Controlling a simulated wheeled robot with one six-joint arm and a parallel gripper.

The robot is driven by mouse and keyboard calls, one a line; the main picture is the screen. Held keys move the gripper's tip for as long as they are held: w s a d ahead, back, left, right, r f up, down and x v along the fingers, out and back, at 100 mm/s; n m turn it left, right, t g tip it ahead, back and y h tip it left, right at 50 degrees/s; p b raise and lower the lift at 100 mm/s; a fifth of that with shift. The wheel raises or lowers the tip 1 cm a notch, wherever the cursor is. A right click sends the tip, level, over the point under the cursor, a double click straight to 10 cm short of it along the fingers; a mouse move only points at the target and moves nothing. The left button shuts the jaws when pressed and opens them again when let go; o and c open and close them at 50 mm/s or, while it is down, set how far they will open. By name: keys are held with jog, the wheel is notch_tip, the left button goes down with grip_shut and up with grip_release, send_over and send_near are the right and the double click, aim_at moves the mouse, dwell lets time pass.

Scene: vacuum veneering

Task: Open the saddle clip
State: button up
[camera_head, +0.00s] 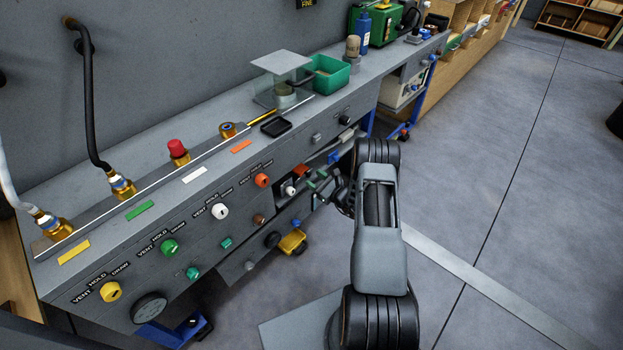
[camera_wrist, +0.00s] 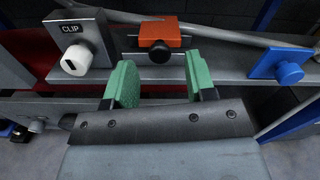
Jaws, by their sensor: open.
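A grey plate labelled CLIP (camera_wrist: 92,32) with a white knob (camera_wrist: 76,60) is at the upper left of the wrist view. The white knob also shows in the head view (camera_head: 290,190). An orange block (camera_wrist: 165,35) with a black knob (camera_wrist: 159,52) sits on the rail, and a blue block with a blue knob (camera_wrist: 290,73) is at the right. I cannot tell for sure which is the saddle clip. My gripper (camera_wrist: 161,78) is open and empty, its green fingers apart. The black knob shows beyond the gap between them. My gripper (camera_head: 319,186) is beside the bench front in the head view.
A grey hose (camera_wrist: 215,33) runs along behind the orange block. The grey rail (camera_wrist: 220,62) crosses beyond my fingers. In the head view, coloured knobs line the bench front (camera_head: 120,265), and a yellow part (camera_head: 292,242) is low under it. Open floor (camera_head: 470,190) lies at the right.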

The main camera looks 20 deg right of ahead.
aim_at(301, 170)
jog(key=shift+x, duration=1.2)
jog(key=shift+c, duration=0.4)
grip_shut()
